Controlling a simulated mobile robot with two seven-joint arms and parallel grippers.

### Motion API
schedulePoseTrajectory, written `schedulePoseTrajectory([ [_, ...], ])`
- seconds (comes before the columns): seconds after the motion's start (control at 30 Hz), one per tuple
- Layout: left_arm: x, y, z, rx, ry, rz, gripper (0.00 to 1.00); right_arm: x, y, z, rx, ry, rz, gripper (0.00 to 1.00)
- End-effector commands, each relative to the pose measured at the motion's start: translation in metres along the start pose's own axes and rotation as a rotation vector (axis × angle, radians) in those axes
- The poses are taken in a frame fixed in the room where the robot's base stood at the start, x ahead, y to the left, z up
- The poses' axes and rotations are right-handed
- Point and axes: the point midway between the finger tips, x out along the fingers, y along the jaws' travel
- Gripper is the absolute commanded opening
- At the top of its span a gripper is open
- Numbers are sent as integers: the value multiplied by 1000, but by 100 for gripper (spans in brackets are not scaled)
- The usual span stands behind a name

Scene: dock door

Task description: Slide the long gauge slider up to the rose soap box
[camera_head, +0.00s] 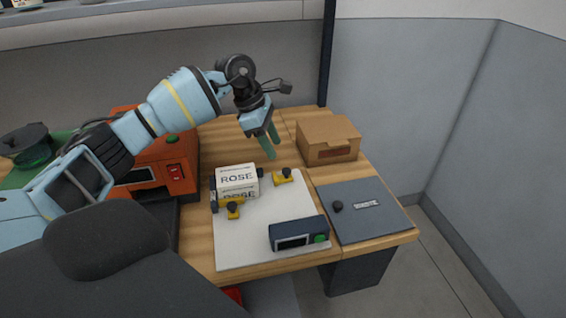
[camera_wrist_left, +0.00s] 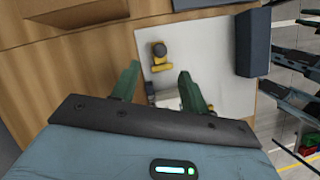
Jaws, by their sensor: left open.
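The white rose soap box (camera_head: 237,179) stands on the white board (camera_head: 268,213), with dark blocks at its left side. One yellow slider with a black knob (camera_head: 282,177) sits to the right of the box, apart from it. Another yellow slider with a black knob (camera_head: 233,211) lies in front of the box, close to it. I cannot tell which is the long one. My left gripper (camera_head: 268,150) is open and empty, above and behind the board. In the left wrist view a slider (camera_wrist_left: 159,56) shows between the green fingers (camera_wrist_left: 157,83); the box is partly hidden.
A dark device with a green button (camera_head: 298,234) stands at the board's front right. A grey panel with a knob (camera_head: 365,208) lies to the right. A cardboard box (camera_head: 328,138) is behind, and an orange machine (camera_head: 172,168) is left. The board's middle is clear.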

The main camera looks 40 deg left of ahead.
Motion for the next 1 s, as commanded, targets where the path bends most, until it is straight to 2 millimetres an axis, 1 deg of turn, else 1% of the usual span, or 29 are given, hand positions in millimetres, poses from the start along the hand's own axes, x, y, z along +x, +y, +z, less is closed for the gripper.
schedulePoseTrajectory([
  [0.3, 44, -1, 1, 0, -1, -2, 45, -4, 1, -2, -5, 1, 0, 36],
  [0.5, 67, -1, 1, 0, -2, -2, 45, -4, 2, -4, -9, 5, 0, 36],
  [0.63, 73, 0, 1, 0, -2, 0, 45, -4, 2, -4, -11, 6, 0, 36],
  [0.9, 74, 0, 1, 1, -2, 0, 45, -4, 2, -5, -11, 8, 1, 36],
  [1.0, 74, -1, 1, 0, -2, 0, 32, -4, 2, -5, -11, 9, 1, 36],
])
